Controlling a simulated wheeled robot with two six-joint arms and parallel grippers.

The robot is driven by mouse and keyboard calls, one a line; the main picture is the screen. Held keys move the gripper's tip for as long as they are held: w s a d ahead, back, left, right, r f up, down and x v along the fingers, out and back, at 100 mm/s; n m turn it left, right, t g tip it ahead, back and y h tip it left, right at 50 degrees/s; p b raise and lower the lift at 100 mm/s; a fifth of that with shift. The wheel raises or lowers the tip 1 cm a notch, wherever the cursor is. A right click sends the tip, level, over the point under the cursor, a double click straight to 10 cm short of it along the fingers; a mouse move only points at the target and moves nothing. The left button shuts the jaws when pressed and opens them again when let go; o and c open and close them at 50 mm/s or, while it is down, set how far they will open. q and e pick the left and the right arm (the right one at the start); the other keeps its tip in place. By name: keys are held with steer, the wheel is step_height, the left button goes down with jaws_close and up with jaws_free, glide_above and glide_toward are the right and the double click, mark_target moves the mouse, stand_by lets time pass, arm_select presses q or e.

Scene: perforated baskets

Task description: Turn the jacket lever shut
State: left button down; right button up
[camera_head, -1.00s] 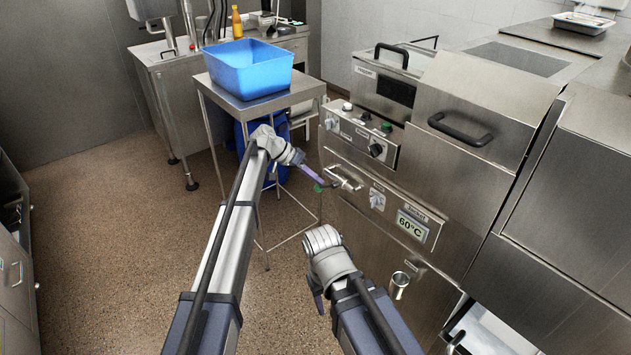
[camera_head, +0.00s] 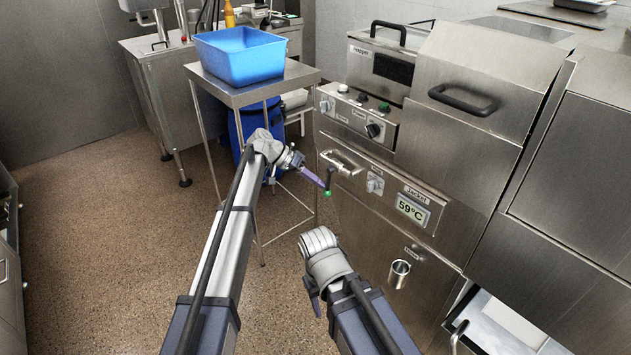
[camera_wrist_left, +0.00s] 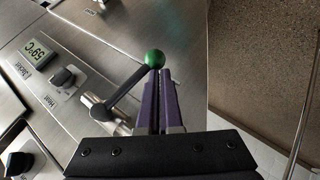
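The jacket lever (camera_head: 329,178) is a dark rod with a green ball end, in front of the steel machine below the blue basin's right side. In the head view the ball hangs at its lower end. In the left wrist view the lever (camera_wrist_left: 127,87) slants from a metal fitting up to the ball. My left gripper (camera_head: 321,182) has its purple fingers at the lever. In the left wrist view the fingers (camera_wrist_left: 160,76) are together, beside the rod, with their tips at the ball. My right gripper (camera_head: 315,299) hangs low and empty-looking; its finger gap is hidden.
A blue basin (camera_head: 242,57) stands on a steel table behind my left arm. Open floor lies to the left.

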arm_select(q)
steer(key=shift+s+d+f, duration=0.15)
steer(key=shift+s+d, duration=0.05)
steer(key=shift+s, duration=0.05)
arm_select(e)
steer(key=shift+f, duration=0.15)
stand_by(0.4)
arm_select(q)
steer(key=w+a, duration=0.7)
steer(key=a, duration=0.4)
arm_select(e)
steer(key=shift+w+a, duration=0.2)
steer(key=shift+a, duration=0.3)
steer(key=shift+w+a, duration=0.15)
steer(key=shift+a, duration=0.3)
